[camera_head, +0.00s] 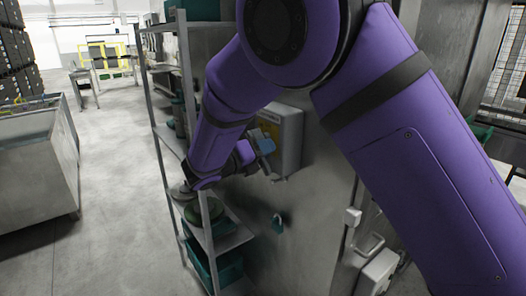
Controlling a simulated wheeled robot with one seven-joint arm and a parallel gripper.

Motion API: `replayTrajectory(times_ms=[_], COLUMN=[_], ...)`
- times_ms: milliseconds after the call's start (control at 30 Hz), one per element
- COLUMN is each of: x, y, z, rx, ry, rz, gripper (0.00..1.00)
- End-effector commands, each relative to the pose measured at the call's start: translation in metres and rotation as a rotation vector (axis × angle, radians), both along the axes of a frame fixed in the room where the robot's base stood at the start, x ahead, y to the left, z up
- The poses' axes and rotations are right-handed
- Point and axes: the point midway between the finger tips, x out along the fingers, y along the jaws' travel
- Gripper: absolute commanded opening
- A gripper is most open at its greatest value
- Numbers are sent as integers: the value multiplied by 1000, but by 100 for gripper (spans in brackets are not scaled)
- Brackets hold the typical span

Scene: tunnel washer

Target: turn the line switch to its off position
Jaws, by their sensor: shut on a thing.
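A pale grey switch box (291,137) is mounted on the metal cabinet wall, just right of the shelf rack. Blue and yellow patches show on its front. My purple arm reaches across the view, bends at the wrist left of the box and points back toward it. My gripper (264,160) is at the front of the box, shut on what appears to be the line switch's handle. The handle is mostly hidden by the gripper and wrist, so its angle and markings cannot be read.
A metal shelf rack (163,128) with pots and teal bins (217,268) stands close to the left of my wrist. A steel tub (38,165) stands at far left, with open floor (115,190) between.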

Motion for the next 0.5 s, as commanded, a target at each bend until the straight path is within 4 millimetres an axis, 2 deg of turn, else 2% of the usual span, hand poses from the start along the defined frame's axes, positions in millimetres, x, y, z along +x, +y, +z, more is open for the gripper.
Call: replayTrajectory(times_ms=[500], x=[-5], y=[-3], z=[12], rx=[-261], ry=[389], rz=[1], gripper=[0])
